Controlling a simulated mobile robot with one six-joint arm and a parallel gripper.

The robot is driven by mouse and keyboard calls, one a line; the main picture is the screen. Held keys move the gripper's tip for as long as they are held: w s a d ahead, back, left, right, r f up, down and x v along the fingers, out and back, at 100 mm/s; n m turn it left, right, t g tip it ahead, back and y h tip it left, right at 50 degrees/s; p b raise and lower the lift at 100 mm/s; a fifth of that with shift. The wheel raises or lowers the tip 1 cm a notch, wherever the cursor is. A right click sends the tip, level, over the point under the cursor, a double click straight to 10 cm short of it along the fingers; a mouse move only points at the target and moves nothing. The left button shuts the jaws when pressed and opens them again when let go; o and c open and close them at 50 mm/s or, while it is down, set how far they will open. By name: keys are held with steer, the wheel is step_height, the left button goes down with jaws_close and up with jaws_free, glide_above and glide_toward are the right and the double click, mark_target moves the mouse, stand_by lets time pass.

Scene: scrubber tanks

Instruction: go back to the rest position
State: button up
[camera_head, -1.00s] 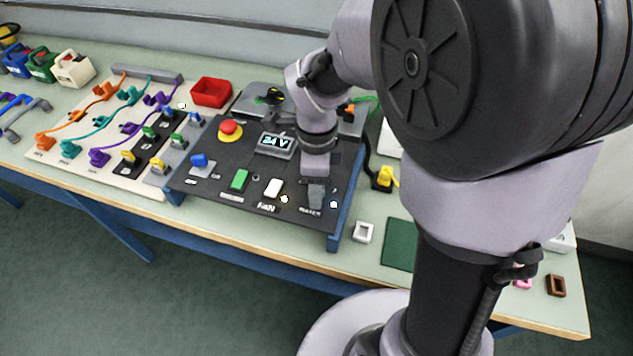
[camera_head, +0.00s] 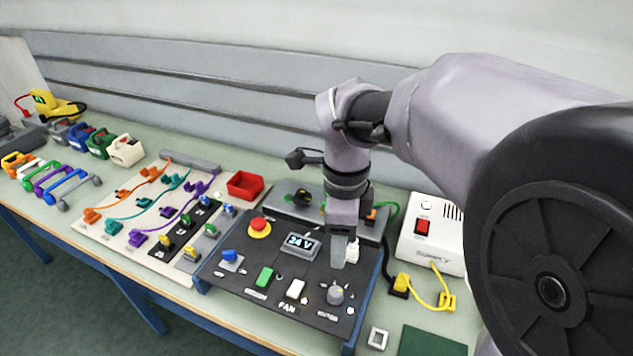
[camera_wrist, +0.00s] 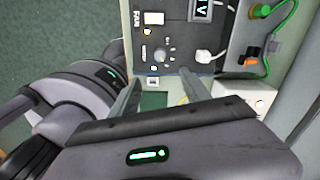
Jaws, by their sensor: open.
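My gripper (camera_head: 345,250) points down above the right part of the dark control panel (camera_head: 236,283), with nothing held. In the wrist view its two fingers (camera_wrist: 160,88) are spread apart and empty. The panel's grey knob (camera_head: 335,294) stands just in front of and below the fingertips, apart from them. It also shows in the wrist view (camera_wrist: 162,54). The panel has a white rocker (camera_head: 295,289), a green rocker (camera_head: 264,277), a red button (camera_head: 260,226) and a display (camera_head: 299,244) reading 24 V. A white plug (camera_wrist: 204,56) is partly hidden behind the gripper in the head view.
A white power supply (camera_head: 431,240) with a yellow cable stands right of the panel. A grey box (camera_head: 290,198) and a red tray (camera_head: 245,185) are behind it. A patch board (camera_head: 108,236) with coloured cables lies left. A grey slatted wall rail (camera_head: 215,85) runs behind the bench.

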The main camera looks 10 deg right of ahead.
stand_by(0.4)
steer(key=s+a+r+n+t+y+b, duration=0.1)
steer(key=s+a+n+t, duration=0.1)
steer(key=s+n, duration=0.4)
steer(key=s+a+n+t+y+b, duration=0.1)
steer(key=s+n+t, duration=0.2)
steer(key=n, duration=0.9)
steer(key=s, duration=0.3)
steer(key=shift+s+a+r+t, duration=0.35)
steer(key=shift+s+a+t, duration=0.05)
